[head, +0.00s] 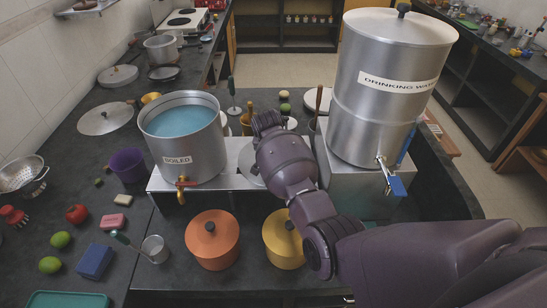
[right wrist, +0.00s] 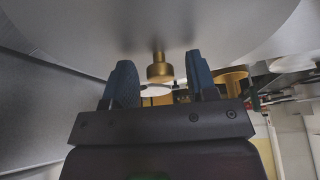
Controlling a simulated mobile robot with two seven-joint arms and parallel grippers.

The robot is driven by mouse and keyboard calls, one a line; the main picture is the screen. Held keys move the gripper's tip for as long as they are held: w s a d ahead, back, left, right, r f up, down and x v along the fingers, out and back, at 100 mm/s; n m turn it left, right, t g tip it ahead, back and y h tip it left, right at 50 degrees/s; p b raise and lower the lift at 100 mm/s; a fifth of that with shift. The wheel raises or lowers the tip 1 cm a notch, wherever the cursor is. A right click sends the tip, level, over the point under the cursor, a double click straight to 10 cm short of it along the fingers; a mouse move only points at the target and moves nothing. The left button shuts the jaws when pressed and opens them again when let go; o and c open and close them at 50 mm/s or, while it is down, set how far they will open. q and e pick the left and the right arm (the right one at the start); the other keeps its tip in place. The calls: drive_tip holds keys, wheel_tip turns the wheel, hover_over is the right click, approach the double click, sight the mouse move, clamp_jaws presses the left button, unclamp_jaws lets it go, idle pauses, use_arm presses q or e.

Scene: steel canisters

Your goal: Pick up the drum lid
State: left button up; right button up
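My right gripper (head: 268,122) reaches over the stand. In the right wrist view its two blue fingers (right wrist: 161,80) are apart, with the knob seen between them; I see no contact. The open drum marked BOILED (head: 185,145) holds blue water. My left gripper is not in view.
The tall DRINKING WATER drum (head: 385,110) stands close to the right of my arm. Orange (head: 212,240) and yellow (head: 280,245) pots sit in front of the stand (head: 225,180). Pan lids (head: 106,118), a colander (head: 22,175) and a purple bowl (head: 129,166) lie on the left counter.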

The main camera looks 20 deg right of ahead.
drive_tip(key=shift+w, duration=0.1)
clamp_jaws()
